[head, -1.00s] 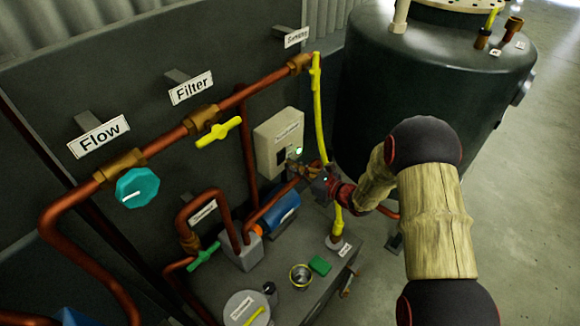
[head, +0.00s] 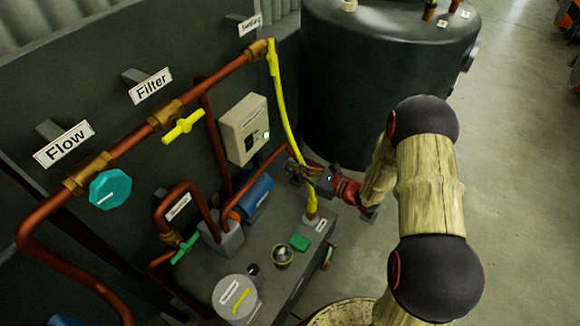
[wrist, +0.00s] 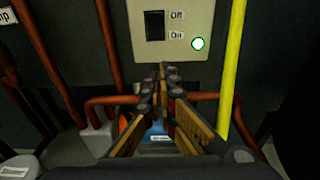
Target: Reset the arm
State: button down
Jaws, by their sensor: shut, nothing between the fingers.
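My gripper (head: 292,163) is in the middle of the head view, at the end of my arm, in front of the pipes and below and right of the grey switch box (head: 240,143). In the wrist view my gripper (wrist: 165,74) points at the lower part of that box (wrist: 180,62). Its fingertips are together with nothing between them. The box carries a black switch (wrist: 154,25) marked Off and On, and a lit green-white light (wrist: 198,44). I cannot tell whether the fingertips touch anything.
A yellow hose (head: 284,105) hangs close beside my gripper, right of it in the wrist view. Copper pipes (head: 227,77), a yellow valve handle (head: 183,126) and a teal knob (head: 110,189) are left. A dark tank (head: 385,80) stands behind.

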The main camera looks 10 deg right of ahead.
dwell(0.3)
jog(key=s+a+f+n+g+y, duration=0.1)
jog(key=s+a+f+n+g, duration=0.25)
jog(key=s, duration=0.35)
jog(key=s+a+r+n+g+h, duration=0.1)
jog(key=s+r+n+g, duration=0.1)
jog(key=s+n+g, duration=0.4)
jog(key=s+a+r+n+g+h, duration=0.1)
jog(key=s+r+n+g, duration=0.25)
jog(key=s, duration=0.45)
jog(key=s+d+r+n+t+h, duration=0.2)
jog(key=s+d+r+n+h, duration=0.7)
jog(key=d+r+n, duration=0.15)
notch_tip(320, 180, up, 14)
jog(key=s+n+t+h, duration=0.1)
jog(key=s+n+t, duration=0.1)
jog(key=n+t, duration=0.1)
jog(key=shift+a+f+t+h, duration=0.15)
jog(key=shift+a+t+h, duration=0.25)
jog(key=shift+t, duration=0.5)
jog(key=shift+n, duration=0.25)
